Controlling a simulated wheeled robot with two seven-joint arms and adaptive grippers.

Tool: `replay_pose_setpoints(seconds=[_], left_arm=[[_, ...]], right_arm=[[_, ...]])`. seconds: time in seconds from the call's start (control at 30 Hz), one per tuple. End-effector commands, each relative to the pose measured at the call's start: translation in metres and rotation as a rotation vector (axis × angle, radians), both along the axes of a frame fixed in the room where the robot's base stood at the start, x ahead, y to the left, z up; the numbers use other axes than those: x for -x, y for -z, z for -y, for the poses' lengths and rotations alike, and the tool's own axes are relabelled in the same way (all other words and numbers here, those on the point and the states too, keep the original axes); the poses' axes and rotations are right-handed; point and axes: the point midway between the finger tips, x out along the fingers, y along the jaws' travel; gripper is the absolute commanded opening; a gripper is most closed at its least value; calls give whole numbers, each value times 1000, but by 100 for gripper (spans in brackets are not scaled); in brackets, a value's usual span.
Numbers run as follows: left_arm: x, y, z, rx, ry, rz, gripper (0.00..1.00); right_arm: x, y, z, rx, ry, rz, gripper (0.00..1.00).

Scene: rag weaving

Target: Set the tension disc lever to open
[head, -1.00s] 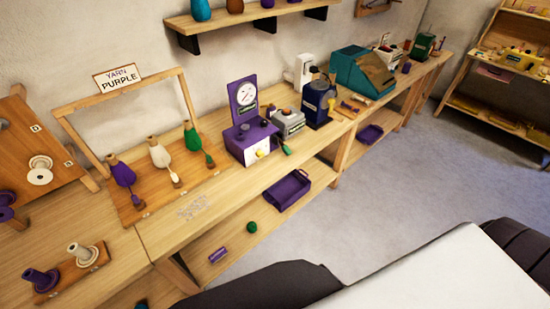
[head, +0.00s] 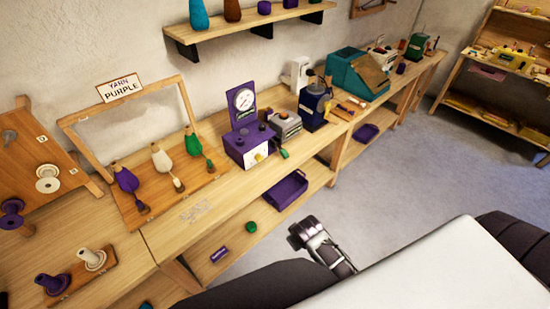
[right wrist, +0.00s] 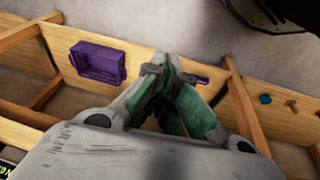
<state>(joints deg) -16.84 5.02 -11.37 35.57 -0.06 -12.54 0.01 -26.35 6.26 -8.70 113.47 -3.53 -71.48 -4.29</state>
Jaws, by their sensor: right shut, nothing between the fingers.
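A purple box (head: 248,147) with a pale knob on its front and a round dial on an upright purple panel (head: 243,102) stands on the bench. A small green-ended piece (head: 284,154) shows at its right front; I cannot tell whether this is the tension disc lever, or its setting. My right gripper (right wrist: 168,64) is shut and empty in the right wrist view, with green fingers over the lower shelf scene. In the head view, a dark and silver part of my arm shows in front of the bench, well away from the purple box. My left gripper is out of view.
A grey device (head: 285,123) and a blue device (head: 315,103) stand right of the purple box. Left is a yarn frame (head: 68,122) with bobbins. The lower shelf holds a purple tray (head: 286,190) and a green ball (head: 251,227). The floor in front is clear.

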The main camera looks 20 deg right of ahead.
Motion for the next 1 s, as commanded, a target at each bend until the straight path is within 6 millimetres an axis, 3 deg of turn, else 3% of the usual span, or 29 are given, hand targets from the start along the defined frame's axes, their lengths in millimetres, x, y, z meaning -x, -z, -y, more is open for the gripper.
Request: replay_pose_setpoints(seconds=[0.2,0.4,0.77,1.0], left_arm=[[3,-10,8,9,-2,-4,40],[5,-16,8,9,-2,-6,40],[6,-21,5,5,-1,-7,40],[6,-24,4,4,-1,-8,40]], right_arm=[[-17,-47,1,53,-55,23,0],[-35,-76,4,135,-133,36,0],[-74,-98,10,300,-285,38,0],[-121,-107,12,491,-462,23,0]])
